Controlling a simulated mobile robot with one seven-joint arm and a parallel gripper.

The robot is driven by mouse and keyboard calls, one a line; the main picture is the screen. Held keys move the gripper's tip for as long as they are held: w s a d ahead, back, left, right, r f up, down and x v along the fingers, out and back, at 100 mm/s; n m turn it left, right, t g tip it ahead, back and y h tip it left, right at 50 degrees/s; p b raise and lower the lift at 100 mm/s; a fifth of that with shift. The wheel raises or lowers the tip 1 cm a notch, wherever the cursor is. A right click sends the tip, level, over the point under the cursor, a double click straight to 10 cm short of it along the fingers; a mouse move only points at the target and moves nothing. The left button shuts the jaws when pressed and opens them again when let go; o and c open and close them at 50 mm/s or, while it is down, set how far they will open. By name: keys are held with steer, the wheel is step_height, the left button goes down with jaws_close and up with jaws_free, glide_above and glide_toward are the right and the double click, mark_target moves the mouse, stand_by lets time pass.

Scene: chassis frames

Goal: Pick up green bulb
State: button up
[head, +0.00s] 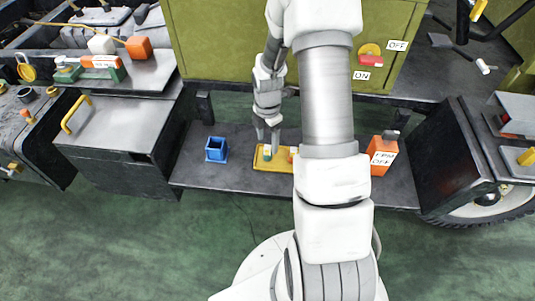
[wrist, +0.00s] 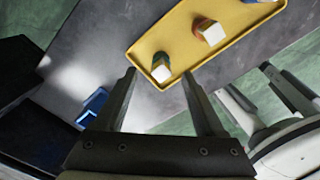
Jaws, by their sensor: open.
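The green bulb (head: 267,152), a small block with a pale top, stands at the left end of a yellow tray (head: 262,165). In the wrist view the green bulb (wrist: 161,70) shows a white face at the near end of the tray (wrist: 143,50). My gripper (head: 268,140) points down above that end of the tray. In the wrist view my gripper (wrist: 158,74) is open, with its two fingertips on either side of the bulb in the picture. I cannot tell whether the fingers touch it or how high they are.
An orange bulb (wrist: 208,33) stands farther along the tray, and a blue one (wrist: 252,1) is cut off at the edge. A blue open holder (head: 216,150) stands left of the tray. An orange labelled box (head: 382,155) stands right. Bare shelf lies between holder and tray.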

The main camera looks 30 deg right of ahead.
mark_target(268, 147)
step_height(268, 147, down, 4)
steer(key=shift+s+a+r+b, duration=0.1)
steer(key=shift+s+r+b, duration=0.05)
steer(key=shift+b, duration=0.4)
steer(key=shift+r, duration=0.1)
jaws_close()
